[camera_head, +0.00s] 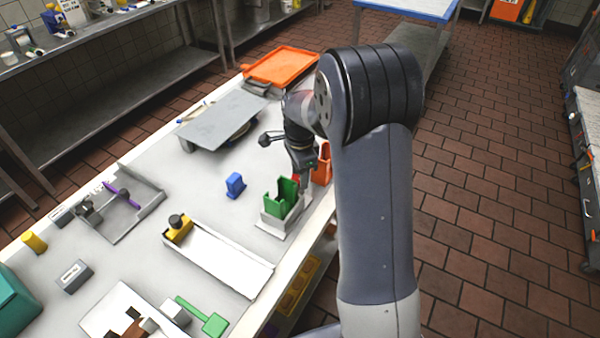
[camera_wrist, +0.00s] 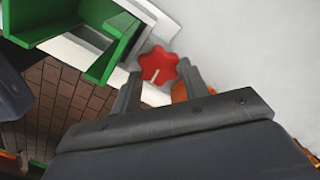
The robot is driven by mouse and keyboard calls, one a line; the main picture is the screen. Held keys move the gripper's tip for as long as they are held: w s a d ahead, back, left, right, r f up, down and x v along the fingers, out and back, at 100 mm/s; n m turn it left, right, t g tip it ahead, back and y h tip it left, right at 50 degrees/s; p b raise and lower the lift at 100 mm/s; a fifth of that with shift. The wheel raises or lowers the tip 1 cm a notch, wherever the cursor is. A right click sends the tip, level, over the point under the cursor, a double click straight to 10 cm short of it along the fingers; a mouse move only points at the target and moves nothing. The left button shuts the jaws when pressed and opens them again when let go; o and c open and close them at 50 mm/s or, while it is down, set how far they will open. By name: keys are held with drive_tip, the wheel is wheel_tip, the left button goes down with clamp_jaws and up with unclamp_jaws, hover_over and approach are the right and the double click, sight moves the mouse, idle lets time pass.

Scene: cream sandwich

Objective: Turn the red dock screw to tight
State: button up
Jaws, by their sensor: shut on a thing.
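In the head view the gripper (camera_head: 303,178) points down at the right end of the dock, where a small part of the red screw shows. The green dock (camera_head: 282,197) stands on a white base near the table's right edge. It also shows in the wrist view (camera_wrist: 115,50). My gripper hides most of the screw in the head view.
An orange bin (camera_head: 322,165) stands close beside my gripper. A blue block (camera_head: 235,185) lies left of the dock. A white tray (camera_head: 225,262) with a yellow block is in front. A raised grey plate (camera_head: 222,120) and an orange tray (camera_head: 282,66) are farther back.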

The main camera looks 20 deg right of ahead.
drive_tip(key=shift+w+r, duration=0.1)
drive_tip(key=o, duration=0.7)
wheel_tip(320, 180, up, 11)
drive_tip(key=shift+b, duration=0.4)
drive_tip(key=shift+f, duration=0.25)
wheel_tip(320, 180, down, 11)
drive_tip(key=shift+r+p, duration=0.15)
drive_tip(key=shift+p, duration=0.25)
drive_tip(key=shift+r, duration=0.15)
